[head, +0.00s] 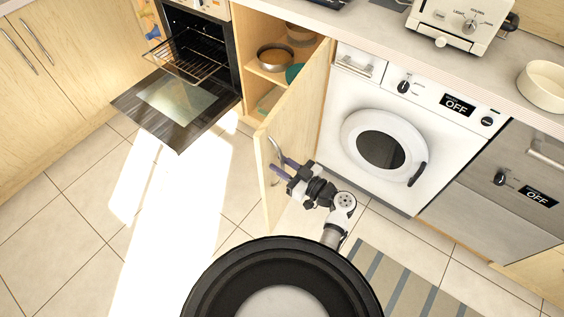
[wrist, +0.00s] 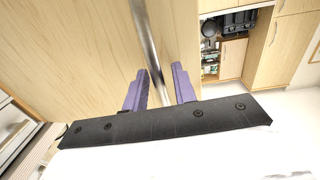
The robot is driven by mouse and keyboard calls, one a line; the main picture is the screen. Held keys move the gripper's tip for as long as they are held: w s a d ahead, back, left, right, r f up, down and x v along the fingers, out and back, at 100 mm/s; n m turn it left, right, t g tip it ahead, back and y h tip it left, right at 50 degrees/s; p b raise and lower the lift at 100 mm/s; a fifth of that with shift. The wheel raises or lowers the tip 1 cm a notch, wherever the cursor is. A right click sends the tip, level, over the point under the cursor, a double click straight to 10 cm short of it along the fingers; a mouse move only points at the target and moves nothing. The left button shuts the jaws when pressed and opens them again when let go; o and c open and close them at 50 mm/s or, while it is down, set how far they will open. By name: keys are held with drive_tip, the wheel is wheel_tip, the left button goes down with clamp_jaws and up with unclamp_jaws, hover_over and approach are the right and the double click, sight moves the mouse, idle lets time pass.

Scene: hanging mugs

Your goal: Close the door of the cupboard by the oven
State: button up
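The cupboard door (head: 297,118) is light wood and stands wide open in the head view, swung out from the cupboard (head: 258,30) beside the oven (head: 195,50). A curved metal handle (head: 266,152) is on the door near its free edge. My gripper (head: 281,167) is at this handle. In the wrist view, the handle (wrist: 149,45) runs between my two purple fingers (wrist: 159,82), with the door's wooden face behind it. The fingers are apart, with gaps visible between them and the handle.
Inside the cupboard are a pan (head: 275,57) and a teal dish (head: 294,74) on a shelf. The oven door (head: 178,98) hangs open to the left. A washing machine (head: 378,130) stands right of the cupboard door. Tiled floor (head: 215,180) is clear left of the door.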

drive_tip(key=shift+w+a, duration=0.1)
clamp_jaws()
idle(0.3)
